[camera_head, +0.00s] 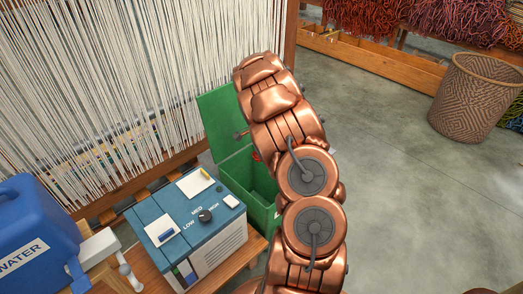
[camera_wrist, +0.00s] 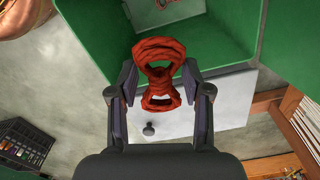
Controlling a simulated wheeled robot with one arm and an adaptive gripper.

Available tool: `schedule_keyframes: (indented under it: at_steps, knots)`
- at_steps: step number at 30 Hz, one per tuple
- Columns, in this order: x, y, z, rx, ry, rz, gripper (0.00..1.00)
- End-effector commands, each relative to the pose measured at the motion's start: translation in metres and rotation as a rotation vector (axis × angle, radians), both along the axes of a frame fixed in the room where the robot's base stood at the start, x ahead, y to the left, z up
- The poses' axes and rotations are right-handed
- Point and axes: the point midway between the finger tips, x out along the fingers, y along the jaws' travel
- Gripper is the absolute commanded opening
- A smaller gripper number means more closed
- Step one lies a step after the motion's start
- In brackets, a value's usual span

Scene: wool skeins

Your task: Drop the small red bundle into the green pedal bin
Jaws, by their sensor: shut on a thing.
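The small red bundle (camera_wrist: 158,70) is a twisted skein, pinched at its narrow middle between the two fingers of my gripper (camera_wrist: 158,84) in the wrist view. Beyond it is the green pedal bin (camera_wrist: 100,38), its lid raised and its inside visible. In the head view the bin (camera_head: 262,206) stands open behind my arm, its lid (camera_head: 222,122) tilted up toward the loom. A small bit of red (camera_head: 256,156) shows at the edge of my arm, over the bin. My gripper is mostly hidden there by my arm.
A blue-topped heater (camera_head: 186,222) stands on a wooden bench left of the bin, beside a blue water container (camera_head: 38,238). A loom with white threads (camera_head: 120,80) is behind. A woven basket (camera_head: 470,100) stands at right. The grey floor (camera_head: 400,190) between is clear.

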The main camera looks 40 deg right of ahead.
Motion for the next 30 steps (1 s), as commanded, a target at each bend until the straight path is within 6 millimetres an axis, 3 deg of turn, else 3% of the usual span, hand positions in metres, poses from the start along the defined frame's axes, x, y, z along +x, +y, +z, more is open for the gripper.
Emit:
schedule_keyframes:
  at_steps: [12, 23, 24, 30]
  knots:
    - [-0.001, 0.001, -0.044, 0.004, 0.002, 0.0, 0.32]
    - [0.0, 0.0, -0.047, 0.002, 0.0, 0.002, 0.32]
    - [0.0, 0.0, -0.047, 0.002, 0.0, 0.002, 0.52]
    - [0.0, 0.0, -0.047, 0.001, 0.001, 0.002, 0.72]
